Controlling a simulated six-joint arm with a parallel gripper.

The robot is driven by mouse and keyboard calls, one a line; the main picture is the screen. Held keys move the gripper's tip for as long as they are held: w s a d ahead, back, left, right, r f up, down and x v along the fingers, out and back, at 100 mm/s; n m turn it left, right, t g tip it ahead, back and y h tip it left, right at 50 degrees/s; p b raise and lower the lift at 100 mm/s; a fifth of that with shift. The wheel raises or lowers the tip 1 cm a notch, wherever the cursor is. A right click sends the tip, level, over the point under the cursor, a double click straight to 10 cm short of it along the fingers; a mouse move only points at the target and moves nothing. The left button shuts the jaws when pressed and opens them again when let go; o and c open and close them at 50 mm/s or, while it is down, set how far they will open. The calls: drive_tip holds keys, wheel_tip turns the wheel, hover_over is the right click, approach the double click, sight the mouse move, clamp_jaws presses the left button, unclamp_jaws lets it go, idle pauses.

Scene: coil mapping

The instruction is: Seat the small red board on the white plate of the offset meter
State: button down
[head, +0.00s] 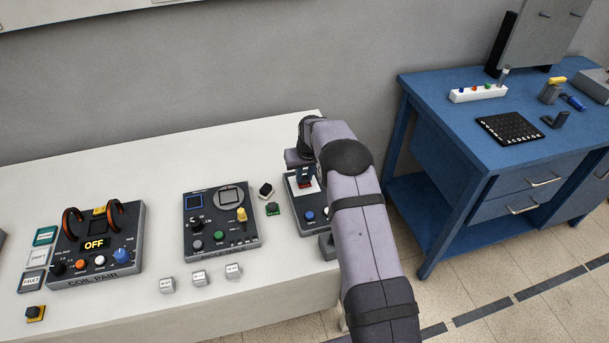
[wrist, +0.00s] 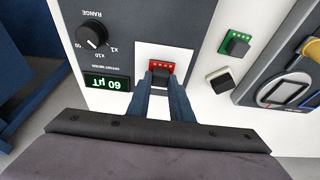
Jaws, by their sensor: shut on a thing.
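The offset meter (head: 316,224) is a dark box near the right end of the white bench, partly hidden behind my arm. In the wrist view the offset meter (wrist: 147,14) shows a range knob and a green display reading 60 µT. Its white plate (wrist: 183,53) lies under my fingertips. My gripper (wrist: 160,80) is shut on the small red board (wrist: 161,67), which also shows in the head view (head: 304,182). The board is over the white plate, within its outline in the wrist view. I cannot tell whether it touches the plate.
A small green board (head: 273,209) and a black-and-white block (head: 266,190) lie left of the offset meter. A dark meter box (head: 221,222) and the coil pair unit (head: 97,245) stand farther left. A blue workbench (head: 500,110) stands at the right.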

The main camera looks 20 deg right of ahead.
idle(0.3)
drive_tip(key=c, duration=1)
unclamp_jaws()
drive_tip(key=shift+r, duration=0.1)
drive_tip(key=shift+r+p, duration=1.95)
drive_tip(key=shift+r, duration=1.5)
